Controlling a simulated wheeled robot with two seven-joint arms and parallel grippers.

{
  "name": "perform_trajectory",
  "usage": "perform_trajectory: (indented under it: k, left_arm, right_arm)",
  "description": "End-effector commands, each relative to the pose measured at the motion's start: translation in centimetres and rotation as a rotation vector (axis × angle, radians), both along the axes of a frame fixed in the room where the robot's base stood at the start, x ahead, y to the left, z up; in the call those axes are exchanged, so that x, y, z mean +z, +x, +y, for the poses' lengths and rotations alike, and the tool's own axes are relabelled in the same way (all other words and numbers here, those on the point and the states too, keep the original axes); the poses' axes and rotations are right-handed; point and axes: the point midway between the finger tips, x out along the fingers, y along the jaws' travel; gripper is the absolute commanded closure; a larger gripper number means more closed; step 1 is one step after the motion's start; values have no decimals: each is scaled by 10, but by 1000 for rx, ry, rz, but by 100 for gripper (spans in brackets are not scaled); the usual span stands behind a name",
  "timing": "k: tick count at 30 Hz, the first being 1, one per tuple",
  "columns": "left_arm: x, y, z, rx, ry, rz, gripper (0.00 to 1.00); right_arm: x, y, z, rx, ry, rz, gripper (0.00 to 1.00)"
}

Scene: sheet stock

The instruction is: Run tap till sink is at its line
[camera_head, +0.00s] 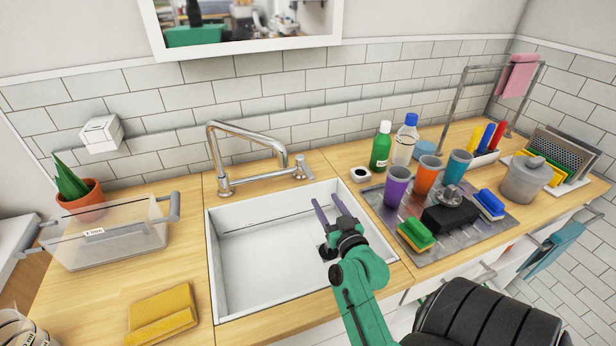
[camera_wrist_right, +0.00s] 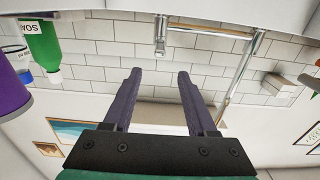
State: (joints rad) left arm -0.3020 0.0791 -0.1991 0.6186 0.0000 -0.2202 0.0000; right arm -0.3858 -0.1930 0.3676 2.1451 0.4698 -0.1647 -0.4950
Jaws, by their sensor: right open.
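The white sink (camera_head: 238,270) is set in the wooden counter, with a thin dark line (camera_head: 265,222) along its back inner wall. No water shows clearly in it, and no stream falls from the spout. The chrome tap (camera_head: 222,160) stands behind the sink, its spout bent over the basin. Its lever (camera_head: 303,168) is at the right end of the base. My right gripper (camera_head: 329,203) is open and empty over the sink's right part, in front of the lever and apart from it. The right wrist view shows the lever (camera_wrist_right: 160,38) beyond the open fingers (camera_wrist_right: 159,76). My left gripper is out of view.
Right of the sink stand a green soap bottle (camera_head: 381,148), a purple cup (camera_head: 396,186) and a metal tray (camera_head: 455,237) with sponges and cups. A clear bin (camera_head: 105,240) and a yellow cloth (camera_head: 160,318) lie left. My arm hides part of the sink's right side.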

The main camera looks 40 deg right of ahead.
Motion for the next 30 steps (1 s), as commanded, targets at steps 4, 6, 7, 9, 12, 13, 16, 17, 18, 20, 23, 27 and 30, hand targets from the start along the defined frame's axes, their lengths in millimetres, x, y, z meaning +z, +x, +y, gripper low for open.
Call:
perform_trajectory:
  k: [4, 6, 7, 9, 12, 13, 16, 17, 18, 20, 23, 27, 30]
  left_arm:
    - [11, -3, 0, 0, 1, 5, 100]
    - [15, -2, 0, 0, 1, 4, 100]
    - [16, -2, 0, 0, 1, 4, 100]
    - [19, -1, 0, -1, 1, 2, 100]
    - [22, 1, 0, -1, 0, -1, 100]
    - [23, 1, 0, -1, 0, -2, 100]
    - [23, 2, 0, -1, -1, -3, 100]
    - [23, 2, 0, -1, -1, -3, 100]
    - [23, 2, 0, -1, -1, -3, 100]
    - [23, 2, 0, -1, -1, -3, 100]
    - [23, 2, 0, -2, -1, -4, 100]
    - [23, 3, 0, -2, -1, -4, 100]
    - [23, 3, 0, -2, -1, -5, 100]
  right_arm:
    - [6, 29, -10, 1, 1, -5, 43]
    - [7, 47, -16, 0, 0, -3, 43]
    - [7, 55, -19, 1, 2, -4, 43]
    - [6, 73, -25, 1, 1, -3, 43]
    - [5, 98, -34, 0, 1, -1, 43]
    - [6, 104, -37, 0, 0, -1, 43]
    - [3, 120, -42, 1, 0, 1, 43]
    - [3, 123, -43, 1, 0, 1, 43]
    - [3, 127, -44, 1, 1, 1, 43]
    - [2, 130, -45, 1, 1, 2, 43]
    - [2, 131, -46, 0, 1, 2, 43]
    - [2, 130, -45, 1, 1, 2, 46]
    - [2, 130, -45, 1, 1, 2, 85]
